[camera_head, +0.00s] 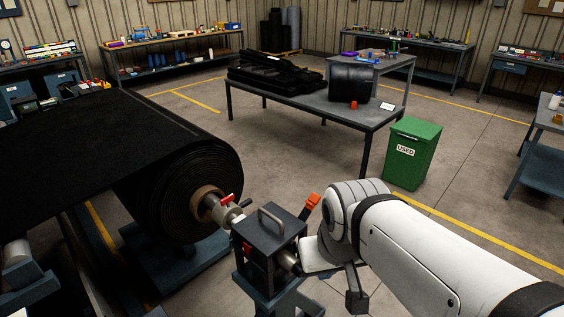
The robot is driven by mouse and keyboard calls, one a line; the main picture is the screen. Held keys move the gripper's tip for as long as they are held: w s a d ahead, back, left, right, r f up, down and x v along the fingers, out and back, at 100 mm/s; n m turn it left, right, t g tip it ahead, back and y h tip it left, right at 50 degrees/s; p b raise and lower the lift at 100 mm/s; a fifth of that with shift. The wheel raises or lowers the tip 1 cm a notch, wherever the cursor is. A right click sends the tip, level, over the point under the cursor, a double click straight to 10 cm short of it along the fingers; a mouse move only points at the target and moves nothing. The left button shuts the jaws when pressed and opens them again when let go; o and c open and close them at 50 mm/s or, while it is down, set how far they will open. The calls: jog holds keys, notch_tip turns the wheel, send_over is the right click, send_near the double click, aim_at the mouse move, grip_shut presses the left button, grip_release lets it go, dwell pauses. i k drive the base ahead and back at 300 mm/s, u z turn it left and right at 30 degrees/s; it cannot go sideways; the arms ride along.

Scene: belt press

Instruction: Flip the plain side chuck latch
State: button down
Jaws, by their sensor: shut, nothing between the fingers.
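A dark box-shaped chuck (269,232) with a grey loop handle stands on a blue-grey pedestal at the bottom centre. An orange lever (311,202) sticks up and to the right from its far right side; it looks like a latch. A small red part (247,249) shows on the chuck's left face. My white arm reaches in from the lower right, with its rounded joint just right of the lever. The arm's end sits close beside the chuck's right side. I cannot make out gripper fingers there. Which latch is the plain side one is not marked.
A big black belt roll (192,180) lies left of the chuck, with a red-handled collar (227,201) on its shaft. A table (300,101) with black belting and a green bin (413,154) stand behind. Open floor lies between the roll and the table.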

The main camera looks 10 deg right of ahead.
aim_at(314, 199)
jog(key=u, duration=2.65)
jog(key=k, duration=1.55)
jog(key=z, duration=1.9)
jog(key=i, duration=1)
jog(key=z, duration=0.05)
